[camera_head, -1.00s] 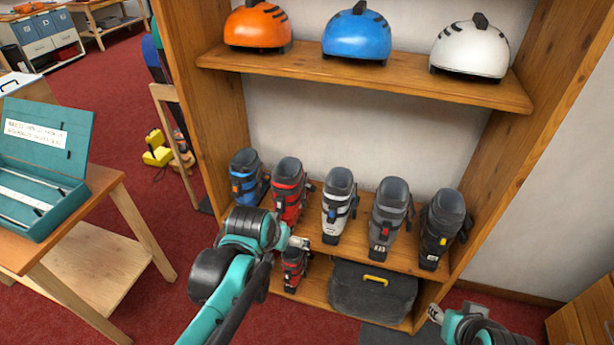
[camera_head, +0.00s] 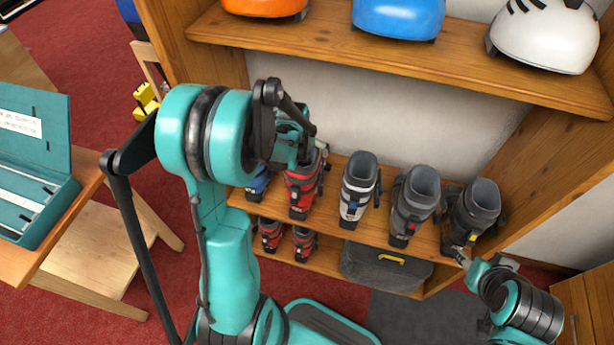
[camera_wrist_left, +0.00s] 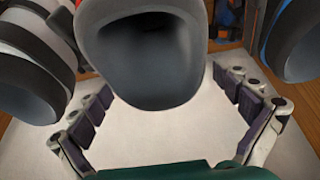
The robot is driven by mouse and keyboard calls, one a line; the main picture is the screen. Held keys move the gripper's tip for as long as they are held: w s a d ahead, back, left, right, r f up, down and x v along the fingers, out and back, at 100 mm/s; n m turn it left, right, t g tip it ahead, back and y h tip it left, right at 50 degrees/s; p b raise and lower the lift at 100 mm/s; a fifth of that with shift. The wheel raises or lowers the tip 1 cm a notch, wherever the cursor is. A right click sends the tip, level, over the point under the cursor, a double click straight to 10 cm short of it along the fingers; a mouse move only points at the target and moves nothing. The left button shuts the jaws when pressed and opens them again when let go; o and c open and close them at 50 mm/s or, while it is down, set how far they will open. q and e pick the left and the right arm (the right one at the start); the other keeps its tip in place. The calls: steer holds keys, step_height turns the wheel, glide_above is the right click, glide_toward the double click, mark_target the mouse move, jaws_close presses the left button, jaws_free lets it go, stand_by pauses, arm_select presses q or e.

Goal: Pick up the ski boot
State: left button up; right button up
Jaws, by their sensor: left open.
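Several ski boots stand upright in a row on the shelf: a blue one (camera_head: 259,182) partly hidden by my arm, a red one (camera_head: 301,194), a white one (camera_head: 355,192), a grey one (camera_head: 413,205) and a dark one (camera_head: 472,216). My left gripper (camera_head: 305,143) is over the red boot, whose upper part it partly hides. In the left wrist view, the fingers (camera_wrist_left: 165,85) are spread wide on either side of a dark boot cuff (camera_wrist_left: 150,60), with visible gaps. My right gripper (camera_head: 462,256) is small, low beside the dark boot; its jaw state is unclear.
Helmets, including a blue one (camera_head: 398,14), sit on the upper shelf (camera_head: 330,45). Small red boots (camera_head: 304,243) and a grey case (camera_head: 380,268) are on the lower shelf. A teal open box (camera_head: 38,205) lies on a wooden table at left. Neighbouring boots stand close by.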

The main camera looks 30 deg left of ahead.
mark_target(307, 152)
arm_select(q)
steer(key=b+x, duration=0.2)
steer(key=x, duration=0.2)
steer(key=shift+w+f, duration=0.15)
steer(key=shift+f, duration=0.15)
steer(key=shift+r, duration=0.1)
steer(key=c, duration=1.7)
